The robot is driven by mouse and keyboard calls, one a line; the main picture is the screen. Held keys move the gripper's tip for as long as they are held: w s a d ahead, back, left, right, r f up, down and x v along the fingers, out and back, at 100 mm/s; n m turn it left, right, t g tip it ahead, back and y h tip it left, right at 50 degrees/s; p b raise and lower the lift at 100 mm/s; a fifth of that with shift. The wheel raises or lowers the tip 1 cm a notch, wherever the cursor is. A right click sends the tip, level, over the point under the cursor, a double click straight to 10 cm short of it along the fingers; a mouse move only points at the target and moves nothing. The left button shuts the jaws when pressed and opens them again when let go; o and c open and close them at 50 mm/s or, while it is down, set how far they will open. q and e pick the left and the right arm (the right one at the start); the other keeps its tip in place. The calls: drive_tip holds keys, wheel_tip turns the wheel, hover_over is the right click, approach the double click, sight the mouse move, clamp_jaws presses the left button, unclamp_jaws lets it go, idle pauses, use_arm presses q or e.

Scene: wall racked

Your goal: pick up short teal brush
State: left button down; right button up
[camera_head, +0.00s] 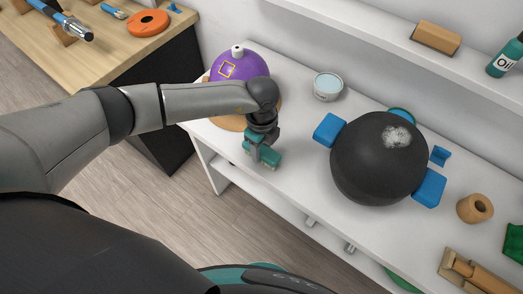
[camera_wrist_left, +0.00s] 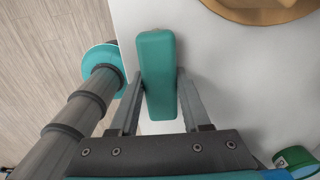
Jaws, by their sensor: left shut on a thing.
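The short teal brush (camera_head: 268,158) is at the front-left part of the white bench, beside the purple ball. My left gripper (camera_head: 258,150) reaches down from above and is shut on it. In the left wrist view the brush (camera_wrist_left: 156,60) shows as a smooth teal block between my two grey fingers, one on each long side. The fingers hide parts of its sides, and I see no bristles. I cannot tell whether it rests on the bench or is just above it. My right gripper does not show.
The purple ball (camera_head: 232,66) sits just behind the gripper. A small tub (camera_head: 327,86) stands at the back. A large dark ball (camera_head: 375,160) between blue blocks (camera_head: 329,130) is to the right. A wooden roll (camera_head: 474,208) lies farther right. The white bench (camera_head: 297,195) is clear in front.

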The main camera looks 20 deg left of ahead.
sight(262, 149)
use_arm(q)
drive_tip(key=shift+r, duration=0.1)
wheel_tip(262, 149, up, 20)
drive_tip(key=shift+p, duration=0.35)
drive_tip(key=c, duration=0.9)
unclamp_jaws()
drive_tip(key=c, duration=0.7)
drive_tip(key=c, duration=1.6)
unclamp_jaws()
drive_tip(key=c, duration=1.6)
unclamp_jaws()
